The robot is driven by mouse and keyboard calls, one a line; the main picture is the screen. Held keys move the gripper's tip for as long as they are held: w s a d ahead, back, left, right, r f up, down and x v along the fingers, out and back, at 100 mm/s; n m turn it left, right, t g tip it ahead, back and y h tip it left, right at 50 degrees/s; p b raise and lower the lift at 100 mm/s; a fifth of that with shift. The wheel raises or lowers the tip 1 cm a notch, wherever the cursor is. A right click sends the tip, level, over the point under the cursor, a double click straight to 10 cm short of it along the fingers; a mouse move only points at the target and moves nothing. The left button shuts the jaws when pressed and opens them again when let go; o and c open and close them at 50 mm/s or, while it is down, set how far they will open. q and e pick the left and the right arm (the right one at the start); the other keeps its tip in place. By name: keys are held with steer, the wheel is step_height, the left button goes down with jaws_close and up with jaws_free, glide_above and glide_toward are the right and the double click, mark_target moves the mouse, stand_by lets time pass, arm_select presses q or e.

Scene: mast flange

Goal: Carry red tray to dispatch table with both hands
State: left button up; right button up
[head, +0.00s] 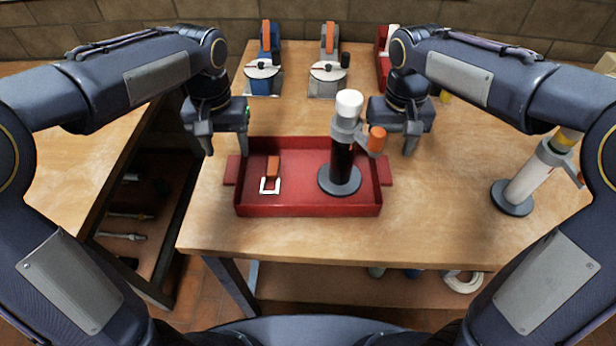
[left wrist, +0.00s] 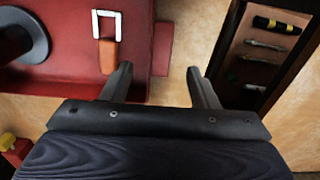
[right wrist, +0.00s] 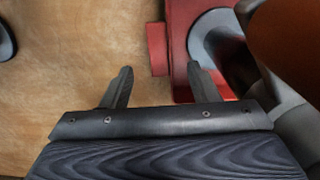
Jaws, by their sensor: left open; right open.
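The red tray (head: 300,210) sits on the wooden table (head: 430,220), with one red handle on each short side. A dark mast with a white top, an orange knob and a round grey base (head: 340,165) stands upright in its right half. A small orange-handled piece with a white square outline (head: 271,172) is in its left half. My left gripper (head: 226,142) is open above the left handle (left wrist: 163,48). My right gripper (head: 394,140) is open above the right handle (right wrist: 157,48). In both wrist views the handle lies ahead between the fingers, not gripped. I cannot tell which table is the dispatch table.
A second wooden surface (head: 75,150) stands at left across a gap with dark shelves. Blue (head: 264,60) and grey (head: 328,70) fixtures stand at the back. A white mast (head: 525,180) stands at right. The table front is clear.

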mark_target(233, 169)
arm_select(q)
steer(key=shift+f, duration=3.85)
arm_select(e)
steer(key=shift+f, duration=3.9)
arm_select(q)
jaws_close()
arm_select(e)
jaws_close()
steer(key=shift+r, duration=0.1)
